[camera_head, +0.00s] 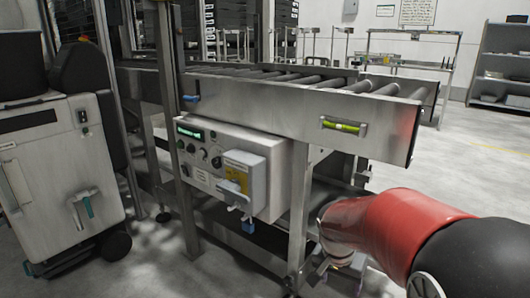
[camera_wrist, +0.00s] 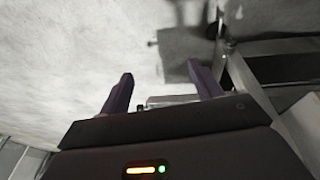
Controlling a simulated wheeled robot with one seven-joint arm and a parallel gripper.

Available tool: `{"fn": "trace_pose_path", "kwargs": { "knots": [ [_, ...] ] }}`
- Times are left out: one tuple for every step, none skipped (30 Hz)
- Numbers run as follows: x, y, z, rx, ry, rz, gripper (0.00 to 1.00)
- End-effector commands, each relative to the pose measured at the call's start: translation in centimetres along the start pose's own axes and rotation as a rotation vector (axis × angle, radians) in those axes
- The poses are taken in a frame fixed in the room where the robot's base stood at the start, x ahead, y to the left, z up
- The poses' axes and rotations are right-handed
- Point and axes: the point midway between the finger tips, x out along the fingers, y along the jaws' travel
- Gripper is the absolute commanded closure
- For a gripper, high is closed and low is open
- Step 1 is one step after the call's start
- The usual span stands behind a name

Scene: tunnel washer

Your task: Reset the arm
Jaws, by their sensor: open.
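My gripper (camera_wrist: 162,90) shows in the wrist view with its two dark fingers spread apart and nothing between them. The fingers point toward the grey floor and the metal legs of a frame. In the head view my red and black arm reaches in from the lower right. Its far end is low, beside the conveyor's front leg, and the gripper itself is mostly hidden there.
A roller conveyor (camera_head: 290,105) crosses the middle, with a control box (camera_head: 228,165) below it. A wheeled white machine (camera_head: 60,175) stands at left. A grey shelf (camera_head: 503,65) is at the back right. Floor is open at the right.

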Motion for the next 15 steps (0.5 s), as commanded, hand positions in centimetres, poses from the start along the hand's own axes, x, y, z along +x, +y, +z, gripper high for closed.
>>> {"fn": "trace_pose_path", "kwargs": {
  "knots": [
    [-2.1,1.1,0.9,-0.031,0.007,-0.051,0.36],
    [-3.1,1.6,1.4,-0.057,0.011,-0.077,0.36],
    [-4.3,2.3,2.2,-0.092,0.020,-0.109,0.36],
    [-5.3,2.8,2.9,-0.118,0.030,-0.133,0.36],
    [-6.2,3.3,3.5,-0.146,0.041,-0.154,0.36],
    [-7.3,4.0,4.4,-0.183,0.057,-0.181,0.36],
    [-8.1,4.5,5.2,-0.211,0.071,-0.199,0.36],
    [-8.8,5.0,5.9,-0.238,0.089,-0.216,0.36],
    [-9.8,5.6,6.9,-0.277,0.112,-0.236,0.36],
    [-10.3,6.1,7.6,-0.305,0.131,-0.247,0.36],
    [-10.9,6.5,8.3,-0.332,0.150,-0.258,0.36],
    [-11.6,7.0,9.2,-0.368,0.175,-0.268,0.36],
    [-11.9,7.4,9.9,-0.391,0.192,-0.273,0.36],
    [-12.3,7.7,10.5,-0.414,0.209,-0.278,0.36],
    [-12.6,8.1,11.2,-0.441,0.230,-0.281,0.36]
  ]
}}
